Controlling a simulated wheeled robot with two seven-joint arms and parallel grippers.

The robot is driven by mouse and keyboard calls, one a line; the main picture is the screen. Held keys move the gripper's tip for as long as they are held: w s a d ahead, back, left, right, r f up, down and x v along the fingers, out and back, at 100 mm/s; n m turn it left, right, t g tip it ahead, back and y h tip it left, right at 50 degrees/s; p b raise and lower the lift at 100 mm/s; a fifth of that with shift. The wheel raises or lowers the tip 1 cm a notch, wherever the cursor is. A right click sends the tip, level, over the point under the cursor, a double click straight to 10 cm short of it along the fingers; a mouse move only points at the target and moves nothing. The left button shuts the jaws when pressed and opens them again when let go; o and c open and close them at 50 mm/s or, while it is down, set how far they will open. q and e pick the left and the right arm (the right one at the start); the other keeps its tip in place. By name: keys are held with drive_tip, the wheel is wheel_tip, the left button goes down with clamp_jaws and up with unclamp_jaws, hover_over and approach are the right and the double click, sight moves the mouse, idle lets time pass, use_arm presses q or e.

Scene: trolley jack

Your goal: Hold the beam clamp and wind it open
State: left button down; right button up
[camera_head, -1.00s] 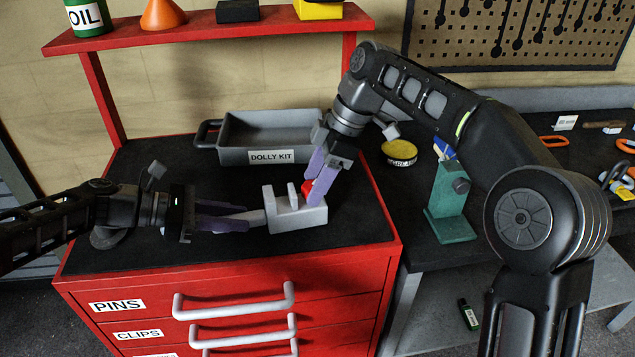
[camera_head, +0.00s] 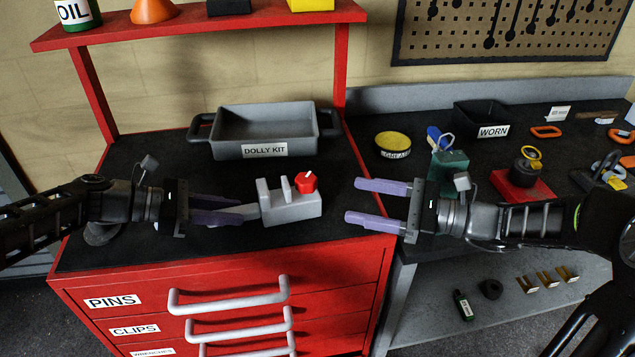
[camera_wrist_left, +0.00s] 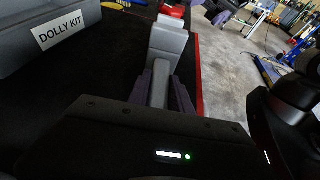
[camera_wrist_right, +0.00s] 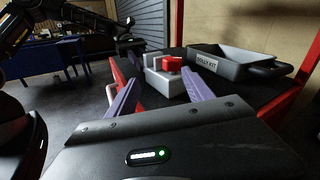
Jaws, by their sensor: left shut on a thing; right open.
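The beam clamp (camera_head: 291,207) is a light grey block with upright jaws and a red knob (camera_head: 305,182) at its right end. It rests on the black top of the red cabinet. My left gripper (camera_head: 243,211) is shut on the clamp's grey handle bar, which also shows between the fingers in the left wrist view (camera_wrist_left: 160,84). My right gripper (camera_head: 352,201) is open and empty, to the right of the clamp, its purple fingers pointing at it. In the right wrist view the clamp (camera_wrist_right: 165,82) and red knob (camera_wrist_right: 172,64) lie ahead between the fingertips, apart from them.
The grey DOLLY KIT tray (camera_head: 264,134) stands behind the clamp. A yellow-topped grease tin (camera_head: 393,145), a teal stand (camera_head: 448,162) and a red block with a black top (camera_head: 522,182) are on the bench at right. The cabinet top in front of the tray is mostly clear.

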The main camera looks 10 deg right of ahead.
sight(316, 182)
drive_tip(key=d+m+t, duration=0.2)
drive_tip(key=m, duration=0.1)
drive_tip(key=shift+d+f+m+h, duration=0.15)
drive_tip(key=shift+d+m+h, duration=0.05)
drive_tip(key=shift+m+h, duration=0.1)
drive_tip(key=shift+w+a, duration=0.1)
drive_tip(key=shift+a, duration=0.05)
drive_tip(key=x, duration=1.1)
drive_tip(key=shift+w+a, duration=0.2)
drive_tip(key=shift+a, duration=0.15)
drive_tip(key=shift+c, duration=0.2)
clamp_jaws()
